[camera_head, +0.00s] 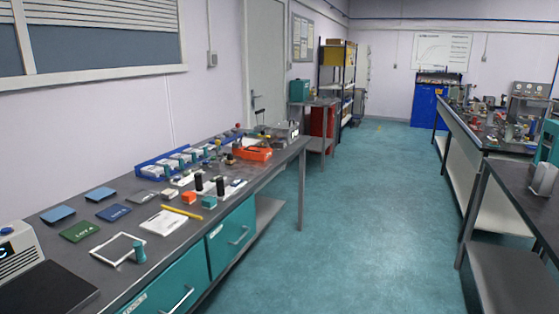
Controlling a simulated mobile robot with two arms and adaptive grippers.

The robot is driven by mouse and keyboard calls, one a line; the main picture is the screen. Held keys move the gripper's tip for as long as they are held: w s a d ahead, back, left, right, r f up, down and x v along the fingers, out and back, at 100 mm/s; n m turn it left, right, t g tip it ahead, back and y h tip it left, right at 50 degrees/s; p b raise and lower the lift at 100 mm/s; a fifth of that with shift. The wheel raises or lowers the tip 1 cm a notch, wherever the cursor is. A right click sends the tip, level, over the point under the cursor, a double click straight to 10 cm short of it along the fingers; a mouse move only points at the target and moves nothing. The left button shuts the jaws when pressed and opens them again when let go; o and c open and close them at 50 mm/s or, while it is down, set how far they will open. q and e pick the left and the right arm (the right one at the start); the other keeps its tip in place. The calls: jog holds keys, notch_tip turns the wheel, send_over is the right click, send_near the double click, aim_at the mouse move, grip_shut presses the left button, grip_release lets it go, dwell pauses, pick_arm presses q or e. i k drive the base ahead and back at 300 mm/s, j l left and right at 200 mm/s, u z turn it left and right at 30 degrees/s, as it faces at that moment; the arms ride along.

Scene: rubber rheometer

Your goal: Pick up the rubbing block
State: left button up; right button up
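Neither of my grippers shows in the head view. I cannot tell for sure which object is the rubbing block. Several small blocks lie on the left workbench (75,248). Among them are an orange block (189,197), a teal and orange block (209,202) to its right, and a grey block (169,194) to its left. They are small in the picture, and no gripper is near them.
The bench also holds blue trays (150,167), dark upright cylinders (220,187), a yellow pencil (182,213), a white-framed plate (118,249) and an orange tray (252,153). Another bench (488,143) stands at the right. The green floor (365,225) between is clear.

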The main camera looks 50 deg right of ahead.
aim_at(231, 161)
jog(key=z, duration=1.3)
jog(key=i+l, duration=0.5)
jog(key=i, duration=0.2)
jog(key=i+l, duration=0.5)
jog(key=i, duration=0.2)
jog(key=i+l+u, duration=0.1)
jog(key=i+l, duration=0.4)
jog(key=i, duration=0.2)
